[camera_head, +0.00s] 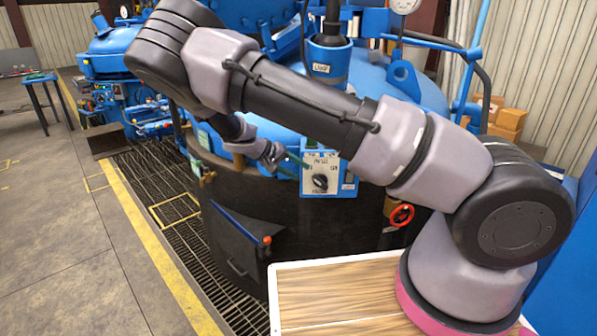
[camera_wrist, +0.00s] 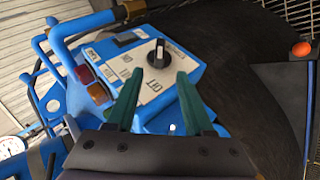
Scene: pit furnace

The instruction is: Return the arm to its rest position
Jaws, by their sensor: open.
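My arm reaches across the head view from the lower right to the upper left, then bends back down. My gripper (camera_head: 291,160) is small there, just left of the control box (camera_head: 321,160) on the furnace front. In the wrist view my gripper (camera_wrist: 158,90) has two green fingers spread apart with nothing between them. The control box (camera_wrist: 122,62) lies beyond the fingertips. Its black rotary knob (camera_wrist: 159,54) shows just past the gap, apart from both fingers as far as I can see. The knob's exact setting is hard to read.
The dark furnace body (camera_head: 330,220) stands close behind the arm, with a red handwheel (camera_head: 401,215) on it. A wood-topped surface (camera_head: 340,290) is by my arm's base. Floor grating (camera_head: 160,200) and open floor (camera_head: 50,240) lie left. Cardboard boxes (camera_head: 508,122) are at right.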

